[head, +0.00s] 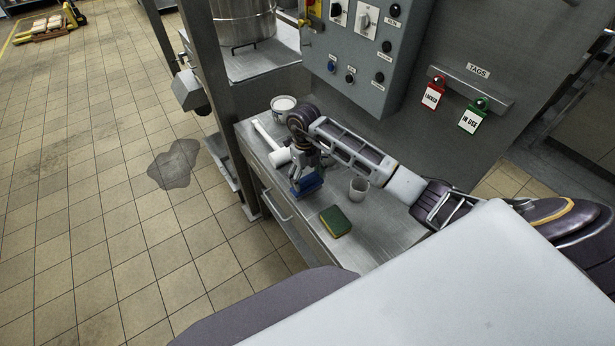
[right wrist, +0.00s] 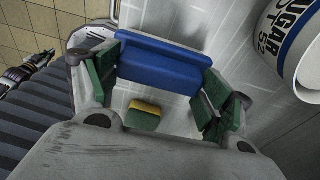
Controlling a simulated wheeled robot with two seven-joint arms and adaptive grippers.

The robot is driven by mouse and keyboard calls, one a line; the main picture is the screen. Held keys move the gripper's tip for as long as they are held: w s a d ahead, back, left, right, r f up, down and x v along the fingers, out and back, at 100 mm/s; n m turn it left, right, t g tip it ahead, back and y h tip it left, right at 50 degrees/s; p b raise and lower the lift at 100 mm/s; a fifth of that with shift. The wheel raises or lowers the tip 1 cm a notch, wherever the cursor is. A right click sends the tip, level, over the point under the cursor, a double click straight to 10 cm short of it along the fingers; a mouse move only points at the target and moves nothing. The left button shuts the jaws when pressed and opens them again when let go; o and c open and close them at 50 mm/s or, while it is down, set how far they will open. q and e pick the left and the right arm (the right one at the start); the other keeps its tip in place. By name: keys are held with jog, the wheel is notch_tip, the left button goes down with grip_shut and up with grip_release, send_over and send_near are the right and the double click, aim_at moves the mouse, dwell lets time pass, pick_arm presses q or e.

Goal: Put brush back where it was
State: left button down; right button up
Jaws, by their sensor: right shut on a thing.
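The blue brush (head: 306,185) is at the metal bench, below my right gripper (head: 304,172). In the right wrist view the brush's blue block (right wrist: 165,66) lies between the green-padded fingers of that gripper (right wrist: 160,82), which is shut on it. The brush is close over the bench top; I cannot tell whether it touches it. Its bristles are hidden in the wrist view. My left gripper is not in the head view; a dark jointed part (right wrist: 26,66) at the left edge of the right wrist view looks like it, too small to read.
A control box (head: 355,60) hangs behind. A post (head: 228,130) stands at the bench's left end.

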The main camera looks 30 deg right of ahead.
jog(key=o, duration=0.9)
jog(key=shift+o, duration=0.2)
jog(key=r, duration=0.3)
jog(key=r+b, duration=0.1)
jog(key=r, duration=0.2)
jog(key=w+r+b, duration=0.1)
jog(key=r, duration=0.2)
jog(key=shift+w, duration=0.1)
jog(key=shift+w+r, duration=0.1)
jog(key=shift+r, duration=1.4)
